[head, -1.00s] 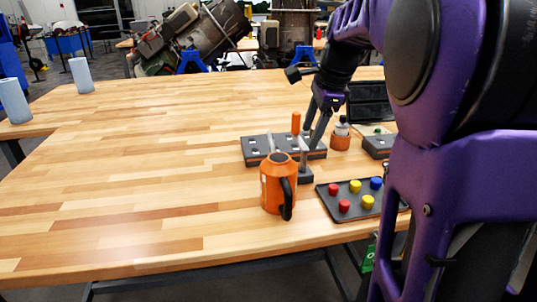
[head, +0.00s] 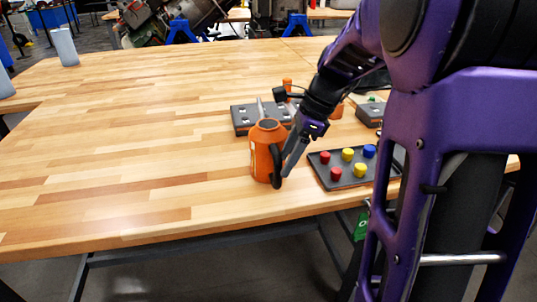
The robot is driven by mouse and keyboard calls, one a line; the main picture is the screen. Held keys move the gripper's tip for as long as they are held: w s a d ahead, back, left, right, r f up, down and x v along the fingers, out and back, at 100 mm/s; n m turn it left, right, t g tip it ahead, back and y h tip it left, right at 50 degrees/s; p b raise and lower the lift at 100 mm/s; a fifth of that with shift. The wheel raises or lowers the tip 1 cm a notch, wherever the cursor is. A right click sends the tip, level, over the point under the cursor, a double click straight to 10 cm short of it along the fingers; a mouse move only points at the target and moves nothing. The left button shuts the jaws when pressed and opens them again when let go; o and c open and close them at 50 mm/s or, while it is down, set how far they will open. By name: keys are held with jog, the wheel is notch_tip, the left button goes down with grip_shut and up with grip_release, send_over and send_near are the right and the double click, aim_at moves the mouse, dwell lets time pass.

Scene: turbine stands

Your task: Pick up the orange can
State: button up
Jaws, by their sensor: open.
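The orange can (head: 264,150) stands upright on the wooden table, with a dark handle on its right side facing the front. My gripper (head: 289,166) is open, pointing down and to the left, right beside the can at its handle. In the picture its fingers overlap the handle area. I cannot tell whether they touch the handle or stand around it.
A dark tray (head: 338,184) with red, yellow and blue pegs lies just right of the can. A grey block (head: 243,119) with slots stands behind it. The wooden table (head: 130,150) is clear to the left.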

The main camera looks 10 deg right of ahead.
aim_at(278, 175)
jog(key=b+x, duration=0.1)
jog(key=x, duration=0.4)
jog(key=shift+w+f, duration=0.15)
jog(key=shift+f, duration=0.25)
grip_shut()
dwell(1.1)
